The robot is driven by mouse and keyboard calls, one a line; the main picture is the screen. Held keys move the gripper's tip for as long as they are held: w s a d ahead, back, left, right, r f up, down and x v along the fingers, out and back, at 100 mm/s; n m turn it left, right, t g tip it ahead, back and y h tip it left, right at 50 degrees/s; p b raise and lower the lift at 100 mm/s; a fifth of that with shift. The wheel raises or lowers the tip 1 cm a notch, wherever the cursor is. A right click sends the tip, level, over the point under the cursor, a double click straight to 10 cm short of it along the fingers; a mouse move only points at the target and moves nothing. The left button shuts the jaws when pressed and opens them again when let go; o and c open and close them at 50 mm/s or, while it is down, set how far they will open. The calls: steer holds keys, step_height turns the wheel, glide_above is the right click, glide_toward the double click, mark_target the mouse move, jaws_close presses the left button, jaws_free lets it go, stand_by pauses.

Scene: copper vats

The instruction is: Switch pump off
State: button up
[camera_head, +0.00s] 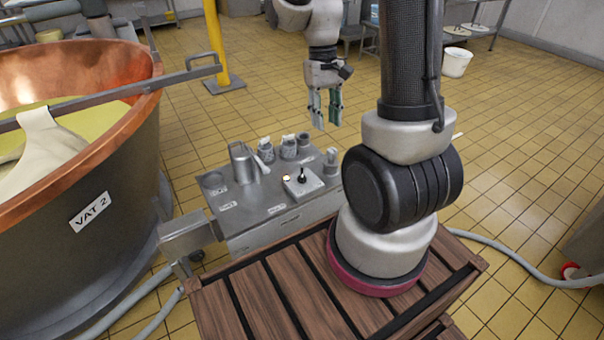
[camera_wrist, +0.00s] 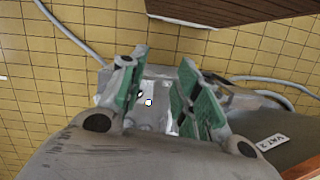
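A small grey control box (camera_head: 312,184) sits on the steel worktop (camera_head: 245,207). It carries a black lever knob (camera_head: 302,175) and a pale, lit button or lamp (camera_head: 286,178). The lamp also shows in the wrist view (camera_wrist: 149,102), seen between my fingers; the knob is hard to make out there. My gripper (camera_head: 327,114) hangs above and beyond the worktop, with its green-padded fingers pointing down. The fingers are apart with nothing between them, and they are clear of the box. In the wrist view my gripper (camera_wrist: 160,68) also looks open.
The copper vat (camera_head: 85,150), labelled VAT 2, is at left. A yellow post (camera_head: 217,45) stands behind. A hose (camera_head: 520,262) runs over the tiled floor.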

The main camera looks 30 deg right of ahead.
steer(key=w+d+f+m, duration=0.1)
steer(key=w+f, duration=0.2)
steer(key=f, duration=0.6)
steer(key=w+d+f+m, duration=0.1)
steer(key=w+f, duration=0.3)
steer(key=f, duration=0.5)
steer(key=w+d+f, duration=0.1)
steer(key=w+f, duration=0.2)
steer(key=f, duration=0.6)
steer(key=m+t, duration=0.2)
glide_above(302, 172)
steer(key=shift+s+f, duration=0.15)
steer(key=shift+f, duration=0.5)
steer(key=shift+s+f, duration=0.15)
steer(key=shift+f, duration=0.45)
steer(key=shift+w+f+t, duration=0.2)
steer(key=shift+w+t, duration=0.05)
steer(key=shift+t, duration=0.05)
step_height(302, 172, down, 8)
steer(key=shift+r, duration=0.25)
jaws_close()
